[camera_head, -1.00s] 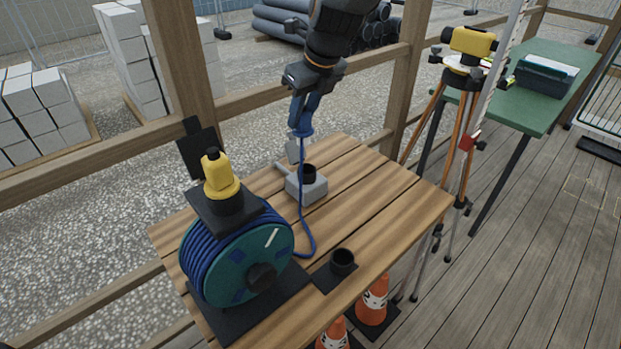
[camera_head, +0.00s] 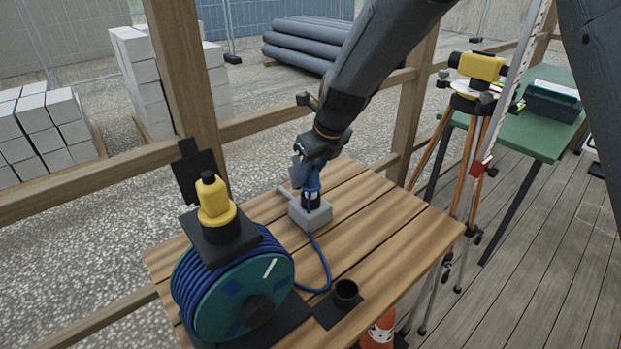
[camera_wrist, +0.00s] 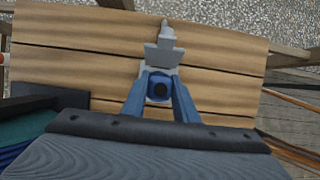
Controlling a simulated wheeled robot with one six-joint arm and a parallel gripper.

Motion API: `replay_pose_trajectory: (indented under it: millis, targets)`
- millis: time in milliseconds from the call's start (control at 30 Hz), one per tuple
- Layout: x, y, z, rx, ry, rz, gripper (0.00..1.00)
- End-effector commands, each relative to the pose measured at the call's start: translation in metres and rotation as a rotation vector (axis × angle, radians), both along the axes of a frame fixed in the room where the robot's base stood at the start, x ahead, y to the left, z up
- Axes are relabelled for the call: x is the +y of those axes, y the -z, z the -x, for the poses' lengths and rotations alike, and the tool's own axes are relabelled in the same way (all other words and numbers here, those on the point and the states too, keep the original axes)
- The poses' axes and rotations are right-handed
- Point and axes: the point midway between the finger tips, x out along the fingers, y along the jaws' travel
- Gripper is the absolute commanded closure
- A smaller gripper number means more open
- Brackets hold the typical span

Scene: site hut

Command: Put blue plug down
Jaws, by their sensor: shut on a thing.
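The blue plug (camera_head: 313,181) is upright at the end of a blue cable, its lower end at the black round opening of a grey socket block (camera_head: 312,217) on the wooden table (camera_head: 400,235). I cannot tell how deep it sits. My gripper (camera_head: 312,165) is shut on the plug from above. In the wrist view my gripper's two blue-grey fingers (camera_wrist: 160,98) flank the plug (camera_wrist: 159,88), and the grey block (camera_wrist: 164,55) shows beyond it. The cable runs from the plug down to the table and towards the cable reel (camera_head: 235,285).
A yellow plug-like piece (camera_head: 213,200) stands on the reel's top plate. An empty black round holder (camera_head: 346,290) sits near the table's front edge. A wooden post and rail (camera_head: 186,75) stand behind. The table's right side is clear.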

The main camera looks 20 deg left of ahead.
Motion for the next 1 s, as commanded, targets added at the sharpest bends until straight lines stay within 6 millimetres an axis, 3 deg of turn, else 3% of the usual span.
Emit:
replay_pose_trajectory:
  millis: [167, 600, 633, 700, 1000]
  targets:
    - [0.000, 0.022, 0.000, 0.002, 0.001, 0.001, 1.00]
    - [0.000, 0.028, 0.000, 0.000, 0.000, 0.001, 1.00]
    - [0.000, 0.027, 0.000, 0.000, 0.000, 0.001, 0.69]
    - [0.000, 0.027, 0.000, 0.000, 0.000, 0.001, 0.57]
    - [0.000, 0.027, 0.000, 0.001, 0.001, 0.001, 0.55]
